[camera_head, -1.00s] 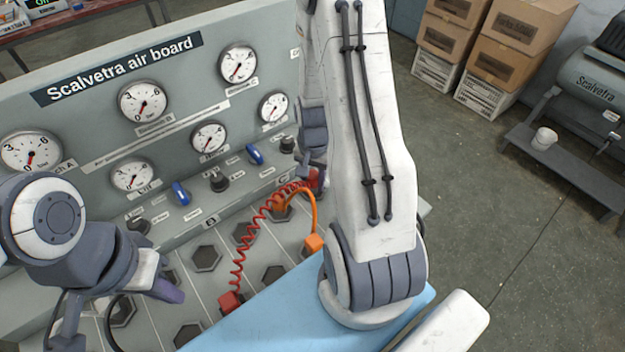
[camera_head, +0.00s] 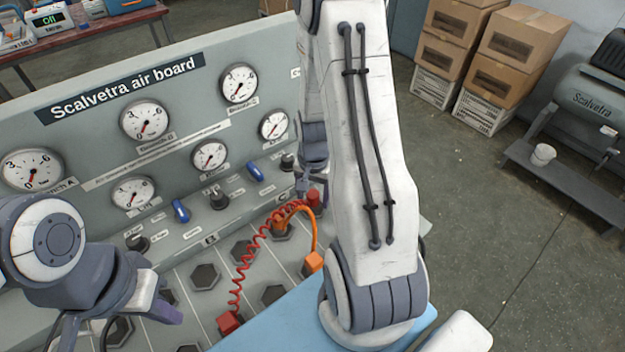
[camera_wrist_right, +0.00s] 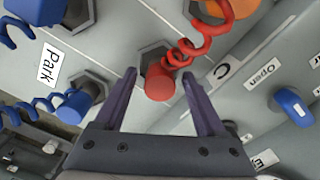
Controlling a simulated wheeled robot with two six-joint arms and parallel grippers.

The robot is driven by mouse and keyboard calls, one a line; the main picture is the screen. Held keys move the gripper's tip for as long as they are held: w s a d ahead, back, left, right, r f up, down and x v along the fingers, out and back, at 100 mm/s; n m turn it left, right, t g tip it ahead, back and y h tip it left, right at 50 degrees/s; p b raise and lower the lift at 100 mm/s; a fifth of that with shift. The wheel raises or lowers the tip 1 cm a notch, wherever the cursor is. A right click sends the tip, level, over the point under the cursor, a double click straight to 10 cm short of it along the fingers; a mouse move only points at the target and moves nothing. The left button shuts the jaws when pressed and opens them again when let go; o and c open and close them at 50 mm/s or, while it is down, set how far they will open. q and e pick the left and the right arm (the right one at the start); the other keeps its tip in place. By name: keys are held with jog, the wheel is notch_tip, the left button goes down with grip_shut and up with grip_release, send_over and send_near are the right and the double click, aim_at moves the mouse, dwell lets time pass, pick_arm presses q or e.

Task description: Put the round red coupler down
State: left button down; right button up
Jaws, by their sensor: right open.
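The round red coupler (camera_head: 313,197) stands at the right end of the panel's sloping face in the head view, with a red coiled hose (camera_head: 250,258) running to a red block (camera_head: 228,323). In the right wrist view the red coupler (camera_wrist_right: 160,84) sits at a dark hexagonal recess, its round end towards the camera. My right gripper (camera_wrist_right: 160,75) is open, with a purple finger on either side of the coupler and visible gaps. In the head view my right gripper (camera_head: 303,188) is just above and beside it, partly hidden. My left gripper (camera_head: 165,312) is over the panel's left; its opening is unclear.
An orange coupler (camera_head: 281,224) and orange hose stand close by the red one. A blue coupler (camera_wrist_right: 72,106) and a blue handle (camera_wrist_right: 292,106) flank it in the wrist view. Gauges line the upright board (camera_head: 70,130). Several hexagonal recesses (camera_head: 205,276) are empty.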

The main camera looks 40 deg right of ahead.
aim_at(313, 194)
notch_tip(313, 194, up, 11)
jog(key=shift+f, duration=0.15)
jog(key=s+a+r+n, duration=0.15)
jog(key=a+n, duration=0.25)
jog(key=a, duration=0.4)
jog(key=s+a+r+n, duration=0.1)
jog(key=a+r+n, duration=0.25)
jog(key=a, duration=0.35)
jog(key=s+a+r+n+y, duration=0.1)
jog(key=s+a+r+n, duration=0.2)
jog(key=s+a+n, duration=0.8)
jog(key=shift+s+a, duration=0.45)
jog(key=shift+s, duration=0.35)
jog(key=shift+n, duration=0.25)
